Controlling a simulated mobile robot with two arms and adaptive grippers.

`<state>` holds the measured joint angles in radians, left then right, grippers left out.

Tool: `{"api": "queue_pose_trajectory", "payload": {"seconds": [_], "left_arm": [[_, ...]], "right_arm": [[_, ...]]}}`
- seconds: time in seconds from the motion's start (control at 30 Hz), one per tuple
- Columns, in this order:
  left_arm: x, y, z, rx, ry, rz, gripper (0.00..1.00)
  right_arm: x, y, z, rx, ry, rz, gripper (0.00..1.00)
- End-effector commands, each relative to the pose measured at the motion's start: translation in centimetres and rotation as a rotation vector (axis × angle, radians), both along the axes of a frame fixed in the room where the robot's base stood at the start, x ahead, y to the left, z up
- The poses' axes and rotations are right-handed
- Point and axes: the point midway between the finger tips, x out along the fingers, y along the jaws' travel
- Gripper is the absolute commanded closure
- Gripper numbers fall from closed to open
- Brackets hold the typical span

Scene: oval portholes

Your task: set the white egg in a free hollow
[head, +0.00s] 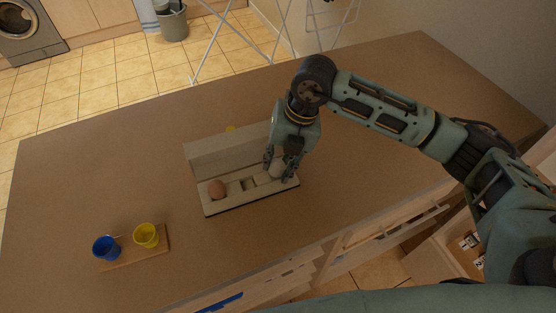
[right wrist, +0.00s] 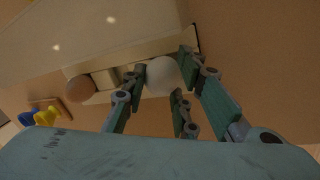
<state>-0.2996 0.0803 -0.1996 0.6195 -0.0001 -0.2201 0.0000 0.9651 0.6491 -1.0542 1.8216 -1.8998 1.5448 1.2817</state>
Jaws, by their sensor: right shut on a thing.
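A pale egg box (head: 222,206) with its lid (head: 215,158) raised at the back stands on the brown table. A brown egg (head: 217,189) sits in its left end; it also shows in the right wrist view (right wrist: 80,89). A square hollow (head: 249,184) in the middle is empty. My right gripper (head: 279,172) is shut on the white egg (right wrist: 162,74) at the right end of the box. The fingers partly cover the egg and hide the right hollow. I cannot tell whether the egg touches the box. My left gripper is not in view.
A blue cup (head: 106,248) and a yellow cup (head: 146,235) stand on a wooden board (head: 150,256) at the front left. The table (head: 400,100) is clear around the box.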

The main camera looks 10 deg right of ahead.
Motion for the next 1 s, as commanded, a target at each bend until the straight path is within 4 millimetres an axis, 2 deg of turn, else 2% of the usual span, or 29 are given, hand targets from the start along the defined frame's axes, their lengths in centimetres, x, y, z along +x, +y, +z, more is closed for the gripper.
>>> {"api": "queue_pose_trajectory", "payload": {"seconds": [0.87, 0.9, 1.0], "left_arm": [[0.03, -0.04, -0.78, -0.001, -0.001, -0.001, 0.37], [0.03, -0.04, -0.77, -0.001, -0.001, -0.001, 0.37], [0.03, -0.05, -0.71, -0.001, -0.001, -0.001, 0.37]], "right_arm": [[0.00, 0.04, -0.71, 0.001, 0.000, 0.000, 0.82], [0.01, 0.03, -0.69, 0.001, 0.000, 0.000, 0.73], [0.00, 0.04, -0.63, 0.000, 0.000, 0.000, 0.64]]}}
